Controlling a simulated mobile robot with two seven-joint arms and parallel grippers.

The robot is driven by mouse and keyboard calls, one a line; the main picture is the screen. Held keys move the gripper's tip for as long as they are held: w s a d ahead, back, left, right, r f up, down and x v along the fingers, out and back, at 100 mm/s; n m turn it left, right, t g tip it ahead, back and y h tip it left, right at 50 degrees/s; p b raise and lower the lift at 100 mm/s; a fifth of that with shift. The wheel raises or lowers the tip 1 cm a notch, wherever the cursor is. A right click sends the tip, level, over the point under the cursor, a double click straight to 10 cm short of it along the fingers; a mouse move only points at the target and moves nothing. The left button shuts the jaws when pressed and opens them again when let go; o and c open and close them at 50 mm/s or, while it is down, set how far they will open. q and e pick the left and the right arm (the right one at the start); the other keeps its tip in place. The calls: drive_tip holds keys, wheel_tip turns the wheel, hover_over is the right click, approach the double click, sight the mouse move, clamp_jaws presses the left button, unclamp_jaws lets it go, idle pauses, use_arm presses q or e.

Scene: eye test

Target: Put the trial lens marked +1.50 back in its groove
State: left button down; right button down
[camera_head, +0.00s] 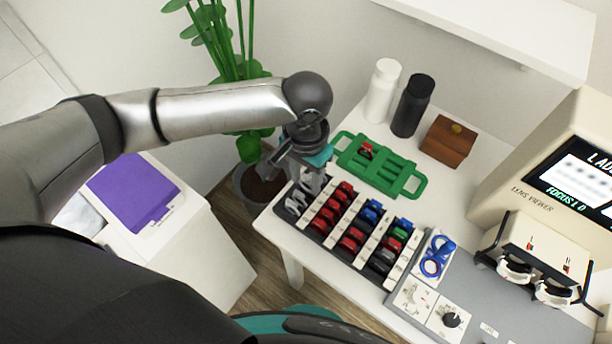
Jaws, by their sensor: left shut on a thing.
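The lens case (349,264) stands on the white table with rows of red, blue, green, dark and pale trial lenses in its grooves. My left gripper (314,186) points down over the far left part of the case, near the pale lenses (295,199) and the red row. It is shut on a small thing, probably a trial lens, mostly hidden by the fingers. No lens marking is readable, so I cannot tell which is +1.50. A red lens (366,151) lies in the green tray (412,187) behind the case. My right gripper is not in view.
A white bottle (382,91), a black bottle (412,106) and a brown box (448,141) stand at the back. A potted plant (252,190) stands left of the table.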

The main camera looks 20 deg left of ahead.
use_arm(q)
drive_tip(key=shift+f, duration=0.15)
idle(0.5)
drive_tip(key=shift+f, duration=0.4)
drive_tip(key=shift+f, duration=1)
drive_tip(key=shift+c, duration=1.6)
unclamp_jaws()
wheel_tip(320, 180, up, 15)
drive_tip(key=p, duration=0.4)
drive_tip(key=shift+r, duration=0.15)
